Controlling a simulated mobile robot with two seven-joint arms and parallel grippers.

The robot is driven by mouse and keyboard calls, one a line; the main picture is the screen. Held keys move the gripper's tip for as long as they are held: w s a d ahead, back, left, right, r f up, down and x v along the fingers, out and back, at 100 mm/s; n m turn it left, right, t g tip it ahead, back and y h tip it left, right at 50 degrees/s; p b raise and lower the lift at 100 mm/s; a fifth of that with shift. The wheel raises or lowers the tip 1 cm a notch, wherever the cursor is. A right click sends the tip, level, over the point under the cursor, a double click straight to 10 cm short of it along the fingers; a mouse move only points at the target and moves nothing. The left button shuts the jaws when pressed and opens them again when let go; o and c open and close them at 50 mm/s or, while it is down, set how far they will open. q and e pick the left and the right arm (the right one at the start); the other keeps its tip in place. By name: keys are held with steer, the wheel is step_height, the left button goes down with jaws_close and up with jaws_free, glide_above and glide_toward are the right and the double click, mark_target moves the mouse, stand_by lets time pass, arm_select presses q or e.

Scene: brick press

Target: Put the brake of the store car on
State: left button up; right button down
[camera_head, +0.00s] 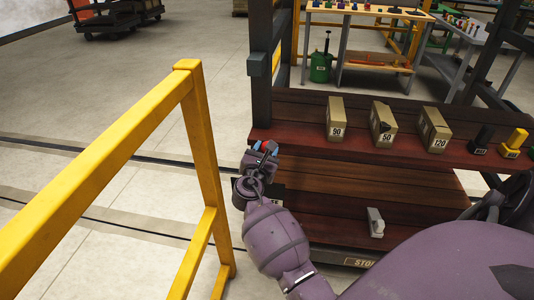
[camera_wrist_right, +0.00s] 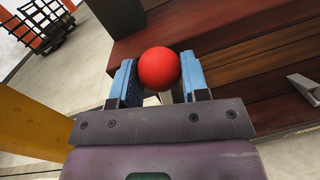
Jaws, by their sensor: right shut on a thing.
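The store car (camera_head: 300,120) is a dark red wooden shelved car on a dark frame, with a partly hidden label starting "STO" (camera_head: 360,263) on its lower edge. At its left side, a red ball knob (camera_wrist_right: 159,68) sits between the blue fingers of my right gripper (camera_wrist_right: 160,82), with a bit of pale shaft below it. In the head view my right gripper (camera_head: 263,149) is at the car's left edge, and the knob shows only as a small red spot. The lever's lower part is hidden by my arm. My left gripper is out of view.
A yellow rail (camera_head: 203,150) stands close left of my right arm. Boxes marked 90 (camera_head: 336,118), 50 (camera_head: 383,124) and 120 (camera_head: 434,130) stand on the upper shelf. A pale grey bracket-like piece (camera_head: 376,223) is on the lower deck. Open floor lies at the far left.

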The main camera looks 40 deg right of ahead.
steer(key=w+a+f+n+p, duration=0.1)
steer(key=w+a+n+p, duration=0.1)
steer(key=w+a+n, duration=0.5)
steer(key=shift+w+t, duration=0.3)
steer(key=shift+w, duration=0.25)
stand_by(0.3)
steer(key=c, duration=0.6)
jaws_free()
steer(key=shift+w+f, duration=0.1)
steer(key=shift+w, duration=0.05)
steer(key=shift+a, duration=0.1)
